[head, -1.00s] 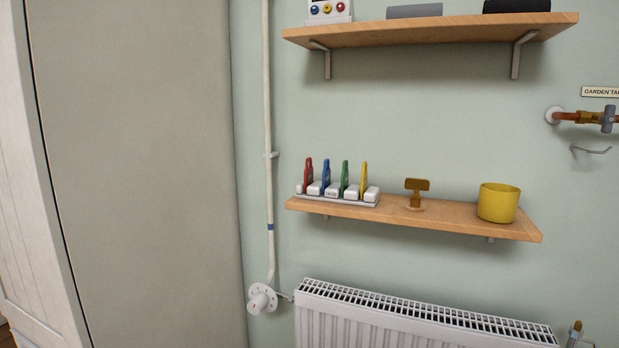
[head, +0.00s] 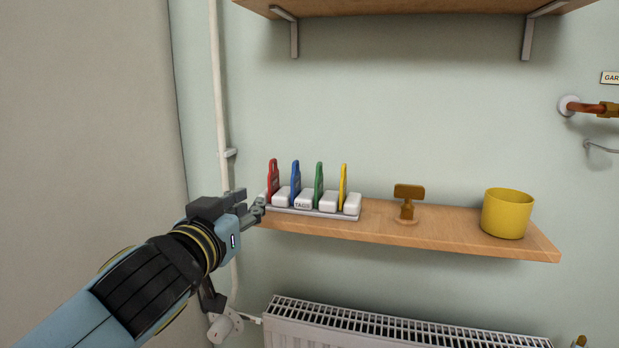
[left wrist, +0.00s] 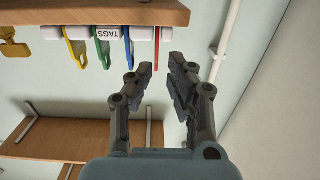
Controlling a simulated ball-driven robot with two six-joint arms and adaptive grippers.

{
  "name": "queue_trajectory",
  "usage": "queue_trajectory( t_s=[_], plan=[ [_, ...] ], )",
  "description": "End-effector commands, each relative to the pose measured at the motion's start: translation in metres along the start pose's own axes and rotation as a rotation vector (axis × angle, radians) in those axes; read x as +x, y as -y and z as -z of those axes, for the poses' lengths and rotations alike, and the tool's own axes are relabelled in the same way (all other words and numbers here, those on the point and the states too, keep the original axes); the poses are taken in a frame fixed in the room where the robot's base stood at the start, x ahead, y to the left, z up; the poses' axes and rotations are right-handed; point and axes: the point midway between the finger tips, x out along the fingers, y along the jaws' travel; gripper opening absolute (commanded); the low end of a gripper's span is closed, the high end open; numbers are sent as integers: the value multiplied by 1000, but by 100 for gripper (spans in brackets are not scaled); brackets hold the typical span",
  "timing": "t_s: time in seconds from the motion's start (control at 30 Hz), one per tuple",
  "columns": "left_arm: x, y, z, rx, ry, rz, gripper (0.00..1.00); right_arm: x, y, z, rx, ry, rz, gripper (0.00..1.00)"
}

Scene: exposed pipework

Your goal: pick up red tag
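The red tag (head: 272,180) stands upright in the left end of a white tag rack (head: 312,209) on the lower shelf. My left gripper (head: 250,204) is just left of the rack's red end, at about shelf height and apart from the tag. In the left wrist view, which is turned over, my left gripper (left wrist: 163,67) has its two fingers spread with nothing between them. The red tag (left wrist: 157,48) shows edge-on beyond the fingertips. My right gripper is not in view.
Blue (head: 295,181), green (head: 319,184) and yellow (head: 343,186) tags stand in a row right of the red one. A brown stand (head: 408,201) and a yellow cup (head: 507,214) are farther right. A white pipe (head: 220,100) runs behind my arm; a radiator (head: 400,325) is below.

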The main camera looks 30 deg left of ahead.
Motion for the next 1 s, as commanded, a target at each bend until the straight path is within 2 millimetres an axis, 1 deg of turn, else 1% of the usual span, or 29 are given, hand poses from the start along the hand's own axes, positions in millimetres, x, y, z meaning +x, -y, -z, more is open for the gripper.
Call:
queue_trajectory(
  t_s=[0.03, 0.1, 0.13, 0.3, 0.4, 0.57, 0.7, 0.8, 0.9, 1.0],
  plan=[
    [-1, -1, 12, 0, -21, -5, 17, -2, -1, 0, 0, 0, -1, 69],
    [5, -2, 22, 4, -35, -9, 17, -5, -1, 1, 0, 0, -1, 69],
    [10, -1, 22, 6, -35, -9, 17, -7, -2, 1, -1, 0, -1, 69],
    [39, -2, 22, 5, -33, -9, 17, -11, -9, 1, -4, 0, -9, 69],
    [50, -2, 22, 4, -33, -10, 17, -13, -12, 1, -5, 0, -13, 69],
    [64, -1, 22, 4, -32, -9, 17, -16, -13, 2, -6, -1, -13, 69],
    [87, -1, 24, 5, -32, -9, 17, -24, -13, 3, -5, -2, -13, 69],
    [100, -1, 24, 5, -32, -9, 17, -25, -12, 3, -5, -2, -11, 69],
    [106, -1, 22, 4, -31, -10, 17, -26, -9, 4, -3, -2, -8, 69],
    [107, -1, 22, 4, -31, -10, 17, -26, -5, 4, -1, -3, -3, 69]
  ],
)
